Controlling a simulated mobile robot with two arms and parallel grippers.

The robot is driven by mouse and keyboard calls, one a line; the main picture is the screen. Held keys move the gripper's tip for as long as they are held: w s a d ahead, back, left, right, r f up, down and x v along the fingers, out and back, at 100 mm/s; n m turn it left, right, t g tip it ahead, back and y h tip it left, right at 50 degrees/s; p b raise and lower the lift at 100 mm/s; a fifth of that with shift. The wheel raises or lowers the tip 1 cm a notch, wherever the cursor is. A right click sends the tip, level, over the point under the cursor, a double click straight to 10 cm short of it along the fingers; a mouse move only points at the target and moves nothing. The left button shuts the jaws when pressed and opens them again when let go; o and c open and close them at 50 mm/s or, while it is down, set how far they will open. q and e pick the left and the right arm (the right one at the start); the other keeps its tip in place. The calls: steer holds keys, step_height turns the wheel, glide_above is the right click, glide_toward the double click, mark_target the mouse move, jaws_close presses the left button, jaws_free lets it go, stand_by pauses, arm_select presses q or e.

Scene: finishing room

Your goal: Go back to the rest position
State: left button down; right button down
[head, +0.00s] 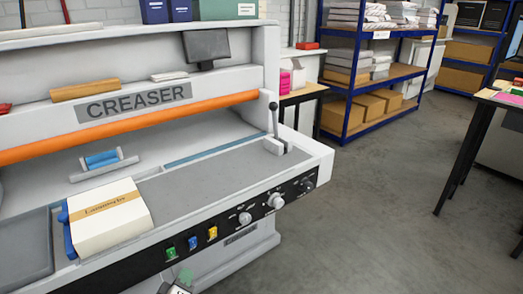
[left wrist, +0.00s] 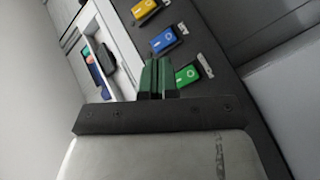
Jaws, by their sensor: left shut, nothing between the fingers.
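My left gripper (head: 184,277) shows at the bottom edge of the head view, in front of the creaser (head: 140,103). Its green fingers also show in the left wrist view (left wrist: 158,77); they are closed together with nothing between them. They appear beside the green button (left wrist: 187,75) on the dark control panel; I cannot tell whether they touch it. The blue button (left wrist: 163,41) and yellow button (left wrist: 145,9) lie further along the panel. In the head view the green button (head: 170,253) is just above the gripper. My right gripper is in neither view.
A cream paper stack with a tan band (head: 107,215) lies on the creaser's bed. Knobs (head: 276,200) and a lever (head: 274,118) are at its right end. Open floor (head: 365,215) lies to the right, between blue shelving (head: 347,110) and a table with black legs (head: 462,160).

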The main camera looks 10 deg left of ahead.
arm_select(q)
steer(key=s+d+f+m+g+h, duration=0.15)
steer(key=s+f+m+g, duration=0.25)
steer(key=s+f, duration=0.65)
steer(key=s+d+f+m+g, duration=0.35)
steer(key=s+f, duration=0.25)
steer(key=f, duration=0.9)
steer(key=s+d+f+m+g, duration=0.1)
steer(key=s+f+m+g, duration=0.2)
steer(key=s, duration=1)
steer(key=s+d+f+m+g, duration=0.2)
steer(key=s+f+m+g, duration=0.2)
steer(key=s+f, duration=0.4)
steer(key=s+g, duration=0.1)
steer(key=s, duration=0.4)
steer(key=shift+s+f+g, duration=0.25)
steer(key=shift+f+g, duration=0.05)
steer(key=shift+g, duration=0.05)
